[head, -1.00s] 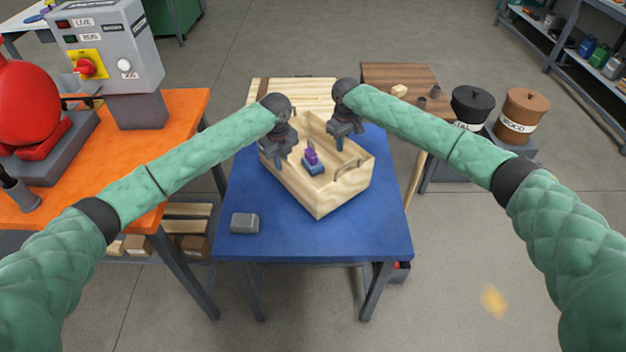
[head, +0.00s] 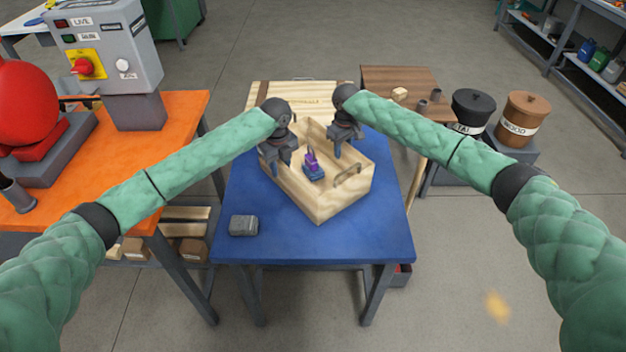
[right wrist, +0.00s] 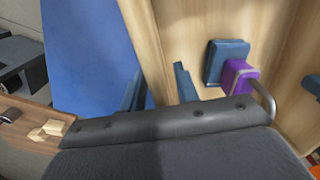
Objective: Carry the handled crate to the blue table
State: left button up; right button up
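The handled crate (head: 318,207) is a light wooden open box standing on the blue table (head: 340,244), turned with one corner toward me. A wire handle (head: 347,175) shows on its right-hand near wall. A blue and purple part (head: 313,170) lies inside; it also shows in the right wrist view (right wrist: 237,78). My left gripper (head: 274,168) is at the crate's left corner; its finger gap is unclear. My right gripper (head: 338,150) is at the far right wall. In the right wrist view its fingers (right wrist: 158,92) stand apart on either side of the wall's rim.
A grey block (head: 243,225) lies on the blue table, left of the crate. An orange bench (head: 150,180) with a control box (head: 105,45) stands at the left. A brown wooden table (head: 405,76) and two lidded bins (head: 522,117) stand behind at the right.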

pick_arm(q)
notch_tip(320, 180, up, 12)
jog(key=shift+f, duration=0.25)
pick_arm(e)
jog(key=shift+r, duration=0.1)
notch_tip(320, 180, up, 12)
jog(key=shift+f, duration=0.1)
dwell(0.4)
jog(key=shift+f, duration=0.1)
dwell(0.3)
